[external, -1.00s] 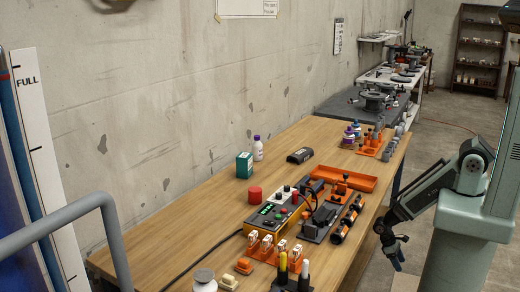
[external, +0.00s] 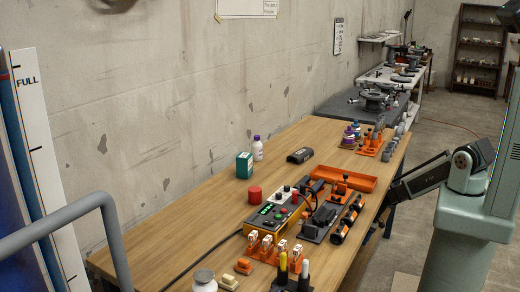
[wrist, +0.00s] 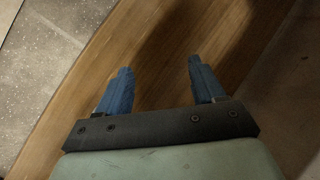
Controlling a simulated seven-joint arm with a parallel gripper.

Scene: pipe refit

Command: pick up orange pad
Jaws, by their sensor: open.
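A small orange block (external: 244,266), which looks like the orange pad, lies on the near part of the wooden bench in the external view, beside a cream block (external: 228,282). The wrist view does not show it. My gripper (wrist: 158,68) is open and empty, its two blue fingers well apart over a bare brown wood-like surface. In the external view my arm reaches to the bench's right edge, and my gripper hangs low there, dark and hard to make out, well to the right of the orange block.
The wooden bench (external: 180,215) is clear at left. Between my gripper and the orange block stand a yellow control box (external: 268,222), a row of orange holders (external: 270,252), black cylinders (external: 346,222) and an orange tray (external: 345,178). Yellow- and white-topped tools (external: 283,264) stand at the front.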

